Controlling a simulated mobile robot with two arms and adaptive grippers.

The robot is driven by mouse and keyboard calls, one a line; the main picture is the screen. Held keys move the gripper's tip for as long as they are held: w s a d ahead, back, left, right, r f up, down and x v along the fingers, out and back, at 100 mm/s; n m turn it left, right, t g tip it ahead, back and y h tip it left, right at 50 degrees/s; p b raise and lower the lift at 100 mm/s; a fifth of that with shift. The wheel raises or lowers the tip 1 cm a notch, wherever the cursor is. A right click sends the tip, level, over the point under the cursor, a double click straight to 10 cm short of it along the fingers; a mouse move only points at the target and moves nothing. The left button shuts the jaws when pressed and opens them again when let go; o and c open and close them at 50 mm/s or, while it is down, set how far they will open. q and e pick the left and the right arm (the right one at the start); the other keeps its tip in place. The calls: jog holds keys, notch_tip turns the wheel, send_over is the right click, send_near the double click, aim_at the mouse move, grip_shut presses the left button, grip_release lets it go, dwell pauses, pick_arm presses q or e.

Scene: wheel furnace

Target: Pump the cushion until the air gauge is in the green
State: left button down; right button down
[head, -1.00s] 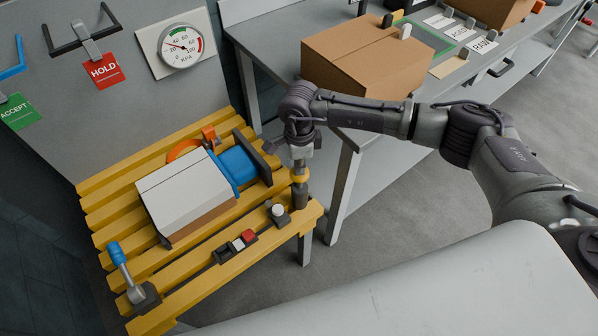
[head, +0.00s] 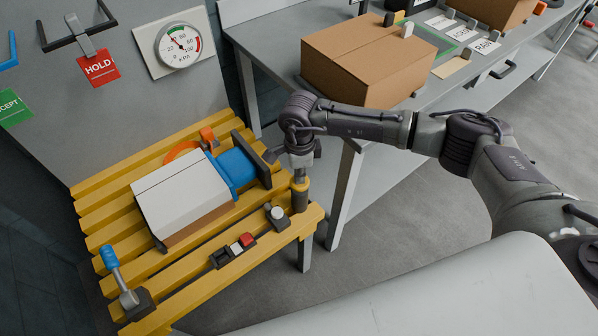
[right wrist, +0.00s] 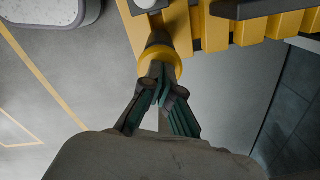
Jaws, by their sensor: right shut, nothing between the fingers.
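The air gauge (head: 178,45) hangs on the grey panel. It has a green band at the top and a red band at the right. Its needle points to the upper left, apparently short of the green. The blue cushion (head: 236,168) lies on the yellow slatted bench between a white-topped box and a dark plate. The pump (head: 300,196), a dark cylinder with a yellow collar, stands at the bench's right corner. My right gripper (head: 300,173) is shut and empty, pointing down onto the pump's top. The right wrist view shows its fingertips (right wrist: 160,68) at the yellow collar (right wrist: 160,56); contact is unclear. My left gripper is out of view.
The white-topped box (head: 180,197) lies on the bench (head: 105,210). A blue-handled lever (head: 110,258), a switch block (head: 233,250) and a white knob (head: 277,213) are along its front. A grey table (head: 345,175) with a cardboard box (head: 365,60) stands behind my right arm.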

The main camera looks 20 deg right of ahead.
jog(key=shift+s, duration=0.1)
jog(key=shift+r+p, duration=1.85)
jog(key=shift+r, duration=1.1)
jog(key=shift+f, duration=0.15)
jog(key=shift+f+b, duration=2.55)
jog(key=shift+f, duration=0.2)
jog(key=shift+d+f+b, duration=0.1)
jog(key=shift+f+b, duration=0.25)
jog(key=shift+d, duration=0.1)
jog(key=shift+r, duration=0.1)
